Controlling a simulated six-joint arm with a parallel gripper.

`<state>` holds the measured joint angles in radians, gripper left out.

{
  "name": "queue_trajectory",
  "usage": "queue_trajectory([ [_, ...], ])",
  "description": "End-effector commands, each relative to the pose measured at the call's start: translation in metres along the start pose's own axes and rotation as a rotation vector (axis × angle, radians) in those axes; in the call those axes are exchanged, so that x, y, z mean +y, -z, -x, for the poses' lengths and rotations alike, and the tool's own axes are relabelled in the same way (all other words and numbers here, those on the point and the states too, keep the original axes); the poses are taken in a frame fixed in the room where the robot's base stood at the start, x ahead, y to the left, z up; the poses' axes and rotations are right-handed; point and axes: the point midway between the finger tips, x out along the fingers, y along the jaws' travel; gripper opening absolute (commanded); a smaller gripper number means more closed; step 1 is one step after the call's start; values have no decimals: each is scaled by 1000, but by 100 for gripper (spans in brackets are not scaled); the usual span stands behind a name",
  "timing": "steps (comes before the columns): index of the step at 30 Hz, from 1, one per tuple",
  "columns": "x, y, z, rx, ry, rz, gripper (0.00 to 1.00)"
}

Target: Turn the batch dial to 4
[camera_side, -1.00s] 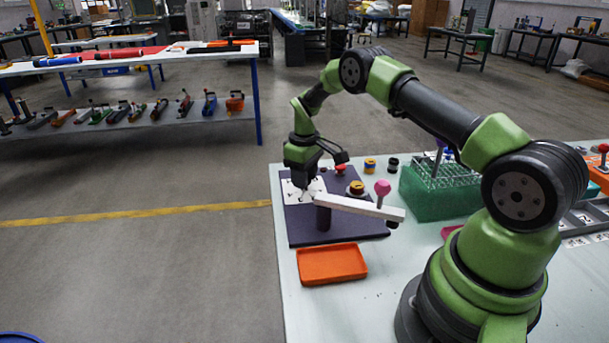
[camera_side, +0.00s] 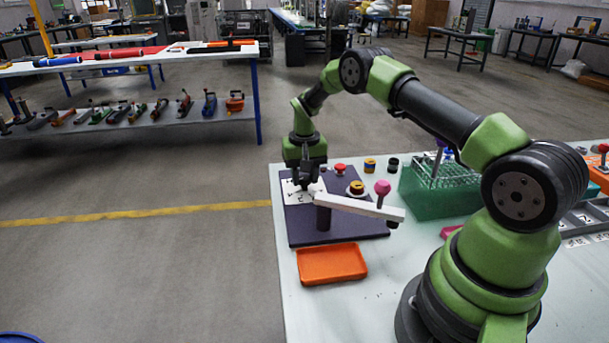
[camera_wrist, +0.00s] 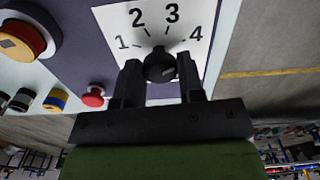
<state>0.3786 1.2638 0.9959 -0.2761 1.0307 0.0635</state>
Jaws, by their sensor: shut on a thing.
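The batch dial is a black round knob (camera_wrist: 160,66) on a white plate (camera_wrist: 112,22) printed with 1, 2, 3 and 4, clear in the wrist view. My gripper (camera_wrist: 158,62) has one finger on each side of the knob and is shut on it. I cannot tell for sure which number the knob's pointer faces. In the side view my gripper (camera_side: 304,184) points down over the white plate (camera_side: 290,195) at the far left of the dark purple panel (camera_side: 345,235); its fingers hide the knob there.
A white lever bar (camera_side: 360,206) with a pink ball (camera_side: 382,188) crosses the panel close to my gripper. A red button (camera_side: 340,169) and a yellow-topped knob (camera_side: 356,187) stand nearby. An orange tray (camera_side: 332,264) lies in front, a green rack (camera_side: 440,190) to the right.

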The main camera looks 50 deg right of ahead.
Motion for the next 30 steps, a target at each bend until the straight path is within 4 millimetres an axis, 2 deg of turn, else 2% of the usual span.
queue_trajectory([
  [9, 0, 0, 0, -2, 0, -79, 12],
  [22, 0, 0, 1, -1, 1, -86, 12],
  [23, 0, 0, 0, -1, 1, -86, 42],
  [25, 0, 0, 0, -1, 1, -85, 58],
  [30, 0, 0, 0, 0, 0, -84, 61],
])
